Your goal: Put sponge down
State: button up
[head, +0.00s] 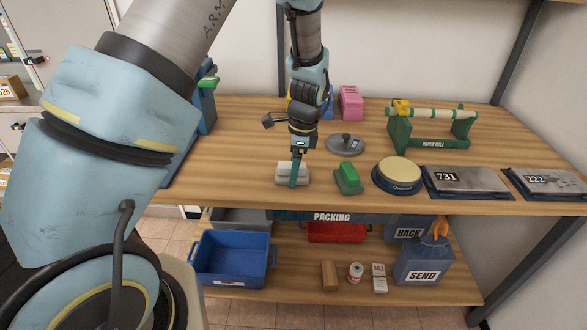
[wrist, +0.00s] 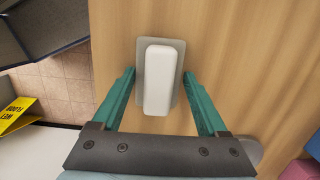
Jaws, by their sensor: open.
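A white block, which looks like the sponge (wrist: 159,85), lies on a flat grey base (wrist: 176,46) near the front edge of the wooden table. In the wrist view my gripper (wrist: 159,76) is open, with one teal finger on each side of the block and a visible gap on both sides. The fingers point down toward the table. How high the fingertips are above the tabletop is hard to tell.
Right of my gripper are a green block on a green base (head: 347,179), a round cream-topped pad (head: 398,174) and plates marked 731 (head: 466,181) and 222 (head: 549,184). A grey disc (head: 346,143) and a green paper-roll stand (head: 432,143) stand behind.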

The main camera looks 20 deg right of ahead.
aim_at(302, 166)
jog(key=shift+s+a+f, duration=0.2)
jog(key=shift+s+f, duration=0.15)
jog(key=r+b, duration=0.1)
jog(key=r, duration=0.3)
jog(key=d+r+b, duration=0.1)
jog(key=r, duration=0.3)
jog(key=d+r+b, duration=0.1)
jog(key=r, duration=0.2)
jog(key=shift+s+r, duration=0.4)
jog(key=w+a+n+h, duration=0.1)
jog(key=w+a+n, duration=0.2)
jog(key=a+n, duration=0.95)
jog(key=s+a+n, duration=0.3)
jog(key=a+n, duration=0.1)
jog(key=a, duration=0.5)
jog(key=s+a+n, duration=0.2)
jog(key=a+n, duration=0.3)
jog(key=a, duration=0.5)
jog(key=shift+s+a+t+h, duration=0.2)
jog(key=shift+s+t+h, duration=0.1)
jog(key=shift+s+t, duration=0.1)
jog(key=shift+f, duration=0.1)
